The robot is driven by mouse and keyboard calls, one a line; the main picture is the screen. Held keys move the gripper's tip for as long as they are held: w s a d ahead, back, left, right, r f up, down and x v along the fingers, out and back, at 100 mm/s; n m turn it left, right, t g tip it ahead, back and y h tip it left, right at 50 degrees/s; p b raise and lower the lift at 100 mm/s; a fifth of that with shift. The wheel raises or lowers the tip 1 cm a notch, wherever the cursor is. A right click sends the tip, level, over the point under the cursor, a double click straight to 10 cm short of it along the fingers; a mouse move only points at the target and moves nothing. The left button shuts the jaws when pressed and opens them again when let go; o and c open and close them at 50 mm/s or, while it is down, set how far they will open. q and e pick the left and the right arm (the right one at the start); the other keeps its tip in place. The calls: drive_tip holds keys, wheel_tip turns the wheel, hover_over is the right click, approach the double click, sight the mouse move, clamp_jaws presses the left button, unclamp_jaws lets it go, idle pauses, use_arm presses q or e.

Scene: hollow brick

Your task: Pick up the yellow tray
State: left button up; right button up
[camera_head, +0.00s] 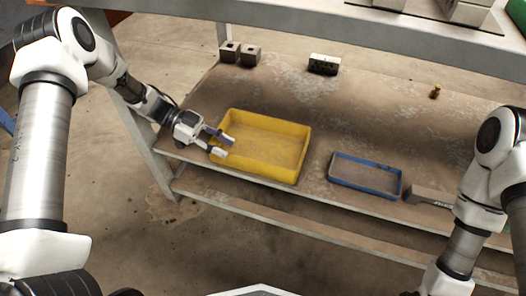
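The yellow tray (285,174) is a shallow, open-topped rectangular box that looks empty. It sits flat on the worn lower shelf, left of the middle, near the front edge. My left gripper (226,143) is at the tray's left side, its fingers apart, one by the upper part of the left wall and one lower down. I cannot tell whether the fingers touch the wall. My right arm (465,245) comes in at the right edge, and its gripper does not show.
A smaller blue tray (365,186) lies right of the yellow one, with a flat grey-bladed tool (428,196) beside it. Grey blocks (240,53), a hollow block (324,64) and a small brass piece (435,92) stand farther back. The upper shelf (330,32) overhangs the back.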

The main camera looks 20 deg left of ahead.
sight(244, 157)
use_arm(q)
drive_tip(key=b+x, duration=0.3)
drive_tip(key=x, duration=0.3)
drive_tip(key=shift+s+r+b, duration=0.1)
drive_tip(key=shift+b, duration=0.3)
drive_tip(key=shift+d, duration=0.25)
drive_tip(key=shift+r, duration=0.15)
clamp_jaws()
